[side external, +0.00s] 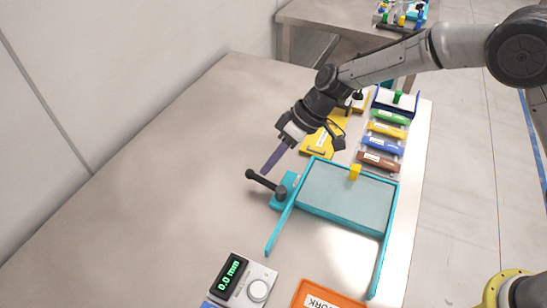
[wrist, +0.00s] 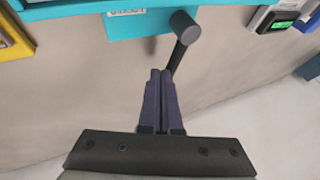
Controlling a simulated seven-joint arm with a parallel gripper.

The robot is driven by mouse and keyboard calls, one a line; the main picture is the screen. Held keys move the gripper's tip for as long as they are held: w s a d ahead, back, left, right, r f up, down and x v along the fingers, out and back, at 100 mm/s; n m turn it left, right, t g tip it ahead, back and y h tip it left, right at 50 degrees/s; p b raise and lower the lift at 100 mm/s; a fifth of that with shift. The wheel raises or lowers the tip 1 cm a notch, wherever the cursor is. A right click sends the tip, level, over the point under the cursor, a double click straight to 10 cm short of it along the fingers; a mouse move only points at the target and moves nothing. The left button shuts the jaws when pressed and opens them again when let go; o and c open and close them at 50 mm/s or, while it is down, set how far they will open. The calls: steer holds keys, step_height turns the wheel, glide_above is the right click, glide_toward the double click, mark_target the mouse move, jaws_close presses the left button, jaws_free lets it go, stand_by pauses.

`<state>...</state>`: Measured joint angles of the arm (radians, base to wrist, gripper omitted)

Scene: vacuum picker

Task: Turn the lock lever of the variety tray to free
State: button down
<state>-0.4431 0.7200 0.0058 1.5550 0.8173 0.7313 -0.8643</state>
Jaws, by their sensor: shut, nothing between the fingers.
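The variety tray is most likely the teal-framed tray with a grey panel (side external: 345,190) and two long rails. A teal block (side external: 290,181) on its left side carries the black lock lever (side external: 262,181), which points left and away from the tray to a round knob. In the wrist view the lever (wrist: 178,54) runs from its round pivot down behind my fingertips, and the teal block (wrist: 150,22) bears a small label that I cannot read. My gripper (side external: 265,169), with purple fingers, is shut and empty at the lever's knob end; it also shows in the wrist view (wrist: 160,72). I cannot tell whether they touch.
A device reading 0.0 mm (side external: 240,281) and an orange tray (side external: 325,298) lie at the front. A yellow plate (side external: 318,144) and a rack of coloured pieces (side external: 381,144) stand behind. The table's left side is clear.

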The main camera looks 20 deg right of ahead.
steer(key=shift+s+a+f+n+g, duration=0.1)
steer(key=shift+s+a+n+g, duration=0.2)
steer(key=shift+a+n+g, duration=0.55)
steer(key=shift+s+n, duration=0.15)
steer(key=shift+n, duration=0.1)
